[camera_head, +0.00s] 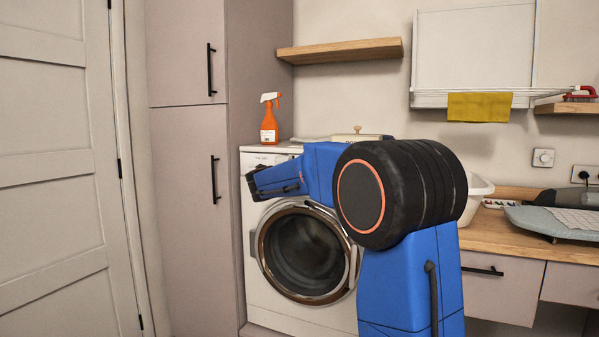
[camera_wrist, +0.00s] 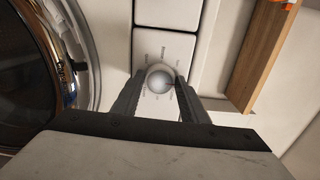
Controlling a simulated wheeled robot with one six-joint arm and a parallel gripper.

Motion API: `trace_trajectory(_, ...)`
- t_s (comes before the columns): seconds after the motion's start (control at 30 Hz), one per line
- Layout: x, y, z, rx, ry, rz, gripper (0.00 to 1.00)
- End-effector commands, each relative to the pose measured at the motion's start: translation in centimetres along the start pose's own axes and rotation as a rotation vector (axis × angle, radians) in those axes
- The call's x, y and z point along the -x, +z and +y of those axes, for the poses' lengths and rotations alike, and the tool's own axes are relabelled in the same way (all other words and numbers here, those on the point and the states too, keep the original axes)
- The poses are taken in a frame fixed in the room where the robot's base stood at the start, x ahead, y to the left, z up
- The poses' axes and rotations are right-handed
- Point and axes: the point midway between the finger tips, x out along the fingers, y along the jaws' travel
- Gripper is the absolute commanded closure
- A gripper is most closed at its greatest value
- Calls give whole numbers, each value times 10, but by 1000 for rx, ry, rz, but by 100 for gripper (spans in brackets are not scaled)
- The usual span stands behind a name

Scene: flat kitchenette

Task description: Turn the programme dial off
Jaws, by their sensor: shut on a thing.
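The programme dial (camera_wrist: 159,78) is a round, pale grey knob on the white front of the washing machine, with small marks around it, in the wrist view. My gripper (camera_wrist: 161,84) has its two dark fingers on either side of the dial and is shut on it. The washing machine (camera_head: 262,270) stands left of centre in the head view, its round door (camera_head: 305,252) closed. In the head view my blue arm covers the upper right of the machine's front, so the dial is hidden there. The dial's exact setting is too small to read.
An orange spray bottle (camera_head: 269,122) stands on top of the machine. A wooden shelf (camera_head: 340,50) hangs above. Tall cabinets (camera_head: 185,130) flank the machine on the left, and a wooden counter (camera_head: 490,235) lies to the right. In the wrist view, the machine's door (camera_wrist: 40,70) is at left.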

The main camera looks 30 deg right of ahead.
Motion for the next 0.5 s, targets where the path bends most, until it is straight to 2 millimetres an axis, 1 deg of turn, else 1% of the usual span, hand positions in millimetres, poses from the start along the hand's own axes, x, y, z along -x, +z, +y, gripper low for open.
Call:
trace_trajectory(0.03, 0, 0, 3, 15, 4, 1, 83)
trace_trajectory(0.2, 0, 0, 3, 46, 4, 1, 83)
trace_trajectory(0.5, 0, 0, 3, 55, 3, 0, 83)
